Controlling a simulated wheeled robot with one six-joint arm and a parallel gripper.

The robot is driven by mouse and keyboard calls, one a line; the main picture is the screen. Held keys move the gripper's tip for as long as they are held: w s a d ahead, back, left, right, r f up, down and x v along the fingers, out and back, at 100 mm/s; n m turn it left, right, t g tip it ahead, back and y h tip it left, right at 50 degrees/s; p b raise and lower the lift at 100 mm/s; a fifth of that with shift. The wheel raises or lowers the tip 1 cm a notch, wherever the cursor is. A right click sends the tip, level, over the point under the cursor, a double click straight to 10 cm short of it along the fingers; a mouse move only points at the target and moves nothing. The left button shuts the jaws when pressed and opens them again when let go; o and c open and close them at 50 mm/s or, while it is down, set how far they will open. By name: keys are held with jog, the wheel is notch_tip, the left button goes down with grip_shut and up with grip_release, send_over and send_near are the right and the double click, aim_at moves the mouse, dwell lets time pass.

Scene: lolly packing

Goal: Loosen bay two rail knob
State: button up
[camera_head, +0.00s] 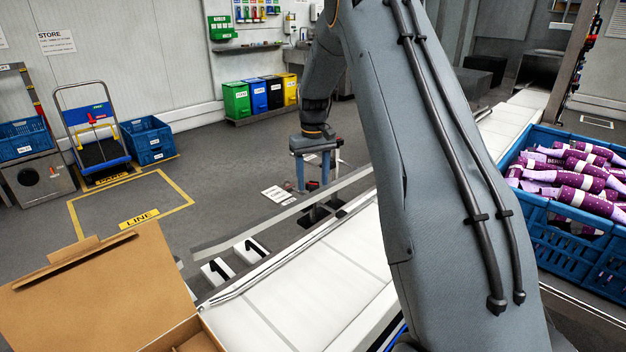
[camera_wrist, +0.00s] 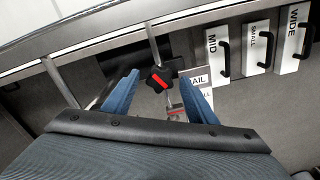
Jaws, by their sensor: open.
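A black lobed knob with a red bar (camera_wrist: 160,79) shows in the wrist view, on a post by the metal rail (camera_wrist: 120,44). My gripper (camera_wrist: 158,77) is open, its two blue fingers on either side of the knob in the picture. Neither finger visibly touches it. I cannot tell how deep the knob lies between them. In the head view my gripper (camera_head: 313,178) points down beside the conveyor, and the small red of the knob (camera_head: 313,186) shows between the fingertips. A sign ending in "AIL" (camera_wrist: 199,80) is partly hidden by the right finger.
White plates with black handles, marked MID (camera_wrist: 212,59), SMALL (camera_wrist: 257,47) and WIDE (camera_wrist: 293,40), stand right of the knob. In the head view, an open cardboard box (camera_head: 95,290) is at lower left and a blue crate (camera_head: 560,235) of purple-wrapped items at right of the white conveyor (camera_head: 310,290).

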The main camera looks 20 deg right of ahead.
aim_at(313, 184)
notch_tip(313, 184, up, 7)
jog(key=shift+r+b, duration=0.2)
jog(key=shift+b, duration=0.7)
jog(key=shift+r, duration=0.15)
